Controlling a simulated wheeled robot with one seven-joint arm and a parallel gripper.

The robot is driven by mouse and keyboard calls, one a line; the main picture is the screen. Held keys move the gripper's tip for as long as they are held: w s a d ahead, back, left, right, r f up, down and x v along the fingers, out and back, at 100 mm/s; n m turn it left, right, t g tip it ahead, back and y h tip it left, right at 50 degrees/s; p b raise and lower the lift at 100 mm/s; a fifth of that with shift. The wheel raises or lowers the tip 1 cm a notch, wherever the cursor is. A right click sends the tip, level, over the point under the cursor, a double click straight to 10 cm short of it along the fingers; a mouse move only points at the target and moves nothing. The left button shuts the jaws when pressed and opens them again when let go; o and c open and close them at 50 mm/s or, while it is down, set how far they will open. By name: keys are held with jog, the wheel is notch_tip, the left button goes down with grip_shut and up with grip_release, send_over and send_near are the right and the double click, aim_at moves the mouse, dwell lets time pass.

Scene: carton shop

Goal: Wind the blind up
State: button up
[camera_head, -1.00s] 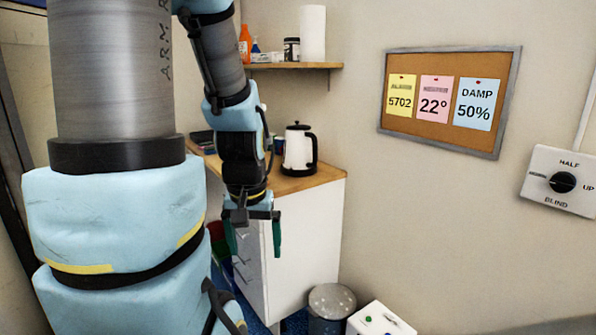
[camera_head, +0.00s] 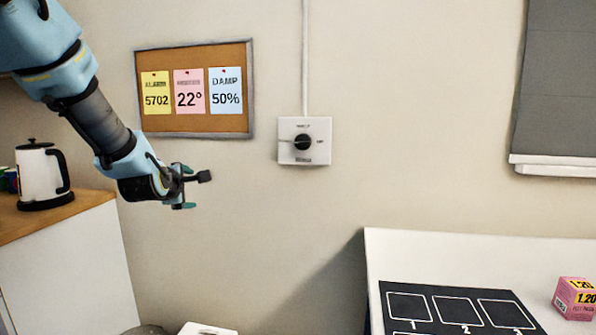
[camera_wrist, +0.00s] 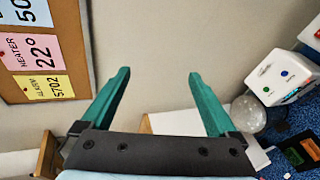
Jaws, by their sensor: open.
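The blind switch (camera_head: 304,158) is a white square plate on the wall in the head view. A round black knob (camera_head: 303,142) sits at its middle; its labels are too small to read now, and I cannot tell where the knob points. The grey blind (camera_head: 560,85) hangs at the upper right, with a pale bar along its bottom edge. My gripper (camera_head: 188,188) is left of and a little below the switch, apart from it. In the wrist view my gripper (camera_wrist: 158,75) has its green fingers wide apart with nothing between them; the switch is not visible there.
A corkboard (camera_head: 194,122) with paper notes hangs left of the switch. A kettle (camera_head: 40,172) stands on a wooden-topped cabinet (camera_head: 60,250). A white table (camera_head: 450,255) with a black marked mat and a pink box (camera_head: 575,298) is at lower right. The wall around the switch is clear.

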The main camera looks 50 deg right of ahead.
jog(key=s+d+n+h+b, duration=0.4)
jog(key=s+d, duration=0.1)
jog(key=d, duration=0.8)
jog(key=n+t+h+b, duration=0.2)
jog(key=n+h+b, duration=0.25)
jog(key=n, duration=0.35)
send_near(303, 145)
jog(key=shift+h, duration=0.45)
jog(key=p+x, duration=0.1)
jog(key=x, duration=0.1)
jog(key=p+x, duration=0.1)
jog(key=x, duration=0.2)
jog(key=p+x, duration=0.1)
jog(key=x, duration=0.2)
jog(key=shift+w+f, duration=0.2)
jog(key=shift+w, duration=0.15)
jog(key=shift+c, duration=0.2)
jog(key=c, duration=1.3)
jog(key=shift+o, duration=0.2)
jog(key=shift+f+m, duration=0.15)
jog(key=shift+m, duration=0.25)
